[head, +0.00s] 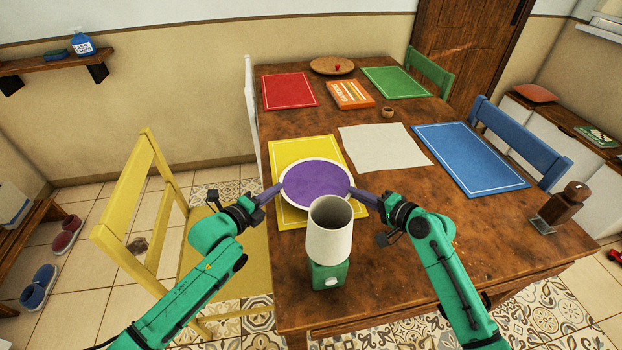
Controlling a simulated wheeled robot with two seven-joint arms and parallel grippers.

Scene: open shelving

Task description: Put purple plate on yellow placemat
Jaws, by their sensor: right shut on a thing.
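The purple plate (315,182) with a white rim is in the head view, over the front part of the yellow placemat (296,150). It looks roughly level; I cannot tell whether it touches the mat or is just above it. My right gripper (358,194) is shut on the plate's right rim. My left gripper (272,191) is at the plate's left rim; whether its fingers are closed on the rim is too small to tell. The plate's front edge is partly hidden by a white cylinder.
White (384,147), blue (470,158), red (290,91) and green (395,82) mats lie on the wooden table. A yellow chair (150,200) stands at left, a pepper mill (562,205) at right.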

